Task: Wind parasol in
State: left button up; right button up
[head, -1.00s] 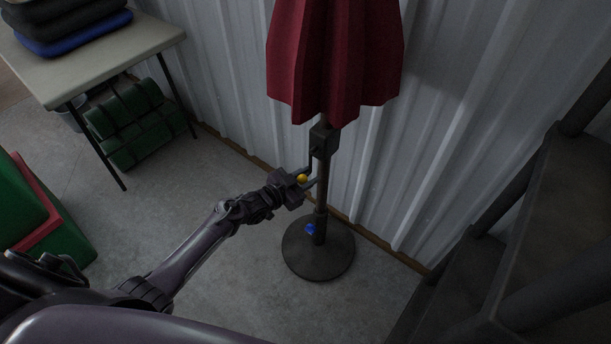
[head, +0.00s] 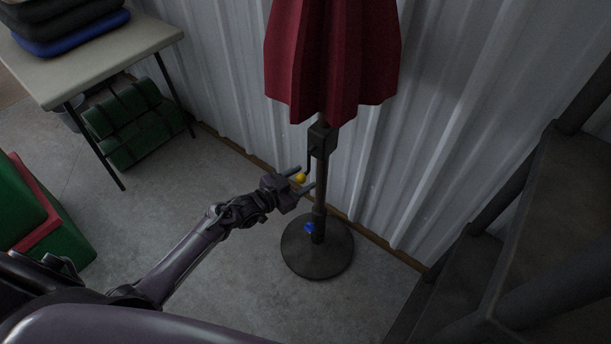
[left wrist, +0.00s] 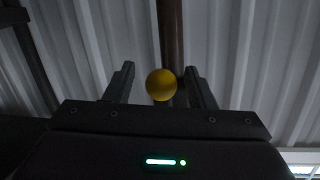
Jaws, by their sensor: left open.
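The dark red parasol (head: 330,60) hangs folded around its upright pole (head: 319,190) against the wall. A dark crank housing (head: 322,140) sits on the pole just below the cloth, with a crank arm down to a yellow ball knob (head: 300,178). The pole stands in a round dark base (head: 317,252) with a blue knob (head: 310,228). My left gripper (head: 301,179) is open, its fingers on either side of the yellow knob. In the left wrist view the knob (left wrist: 161,85) lies between the spread fingers (left wrist: 160,84), with a gap on each side. My right gripper is not seen.
A corrugated metal wall (head: 440,130) stands close behind the pole. Dark stair-like metalwork (head: 530,210) fills the right side. A folding table (head: 100,60) with stacked items stands at upper left, green bundles (head: 135,122) beneath. The floor left of the base is clear.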

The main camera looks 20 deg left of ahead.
pick_arm(q)
jog(key=v, duration=0.5)
jog(key=shift+s+a+r, duration=0.1)
jog(key=shift+s+a, duration=0.1)
jog(key=shift+s, duration=0.15)
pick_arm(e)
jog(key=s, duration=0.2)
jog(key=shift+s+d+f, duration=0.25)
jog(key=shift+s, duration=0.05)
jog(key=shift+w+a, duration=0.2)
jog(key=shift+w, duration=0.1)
